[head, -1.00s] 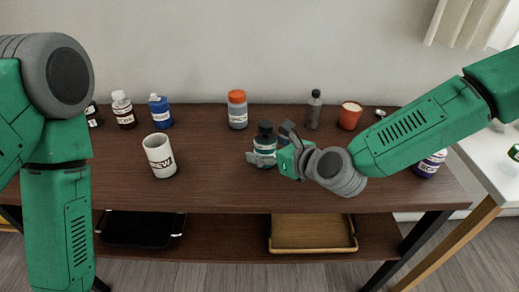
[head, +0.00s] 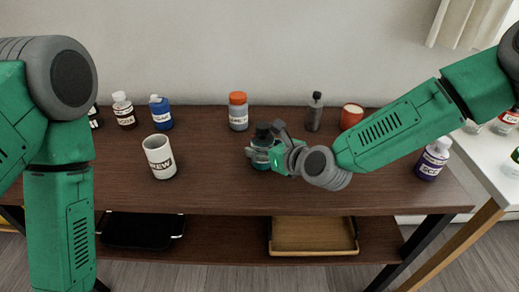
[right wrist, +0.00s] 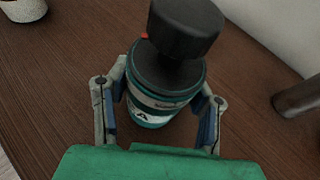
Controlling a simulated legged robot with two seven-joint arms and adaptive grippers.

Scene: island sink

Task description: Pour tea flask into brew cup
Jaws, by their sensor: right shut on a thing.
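The tea flask (head: 261,150) is a teal bottle with a black cap and a pale label, standing upright on the wooden table in the head view. It also shows in the right wrist view (right wrist: 168,88), between the two fingers. My right gripper (head: 265,158) is shut on the flask, with one finger on each side of it. The brew cup (head: 160,157) is white with dark lettering and stands upright to the left of the flask, apart from it. My left arm comes in at the left edge, but its gripper is out of view.
Behind stand an orange-capped bottle (head: 238,111), a grey bottle (head: 314,112), a red cup (head: 351,115) and a blue bottle (head: 160,112). A purple bottle (head: 432,160) stands at the right. The tabletop (head: 210,180) between cup and flask is clear. Trays lie on the lower shelf.

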